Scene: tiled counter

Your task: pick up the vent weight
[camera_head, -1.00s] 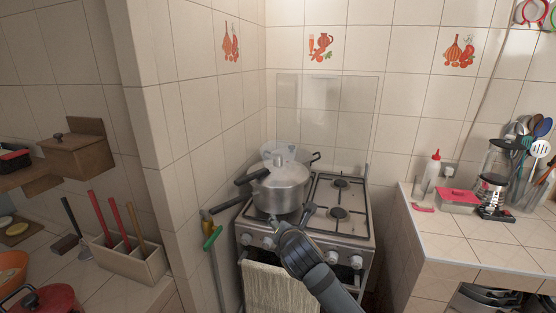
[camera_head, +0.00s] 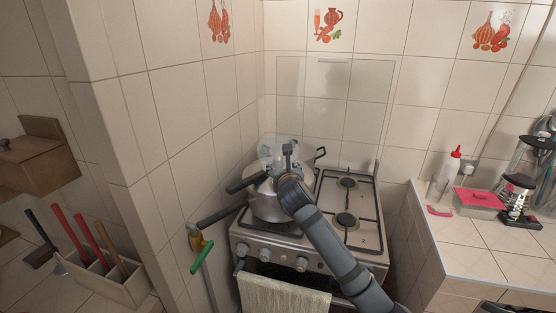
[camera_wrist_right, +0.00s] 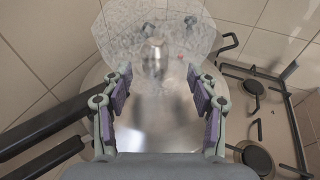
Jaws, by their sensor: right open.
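The pressure cooker (camera_head: 266,205) stands on the stove's left side, and its lid fills the middle of the right wrist view (camera_wrist_right: 160,120). A small upright metal cylinder, which looks like the vent weight (camera_wrist_right: 153,56), shows on the lid between and just beyond my fingertips. In the head view my arm and gripper hide it. My right gripper (camera_head: 287,152) is over the lid; the right wrist view shows its fingers (camera_wrist_right: 158,78) open, with nothing between the pads. I cannot tell how high the tips are above the lid. My left gripper is not in view.
A clear faceted glass bowl (camera_wrist_right: 155,20) is behind the cooker, close to my fingertips. Dark cooker handles (camera_wrist_right: 45,140) stick out to the left. Bare burners (camera_head: 346,219) are on the right. Tiled walls (camera_head: 178,115) close in the left and back.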

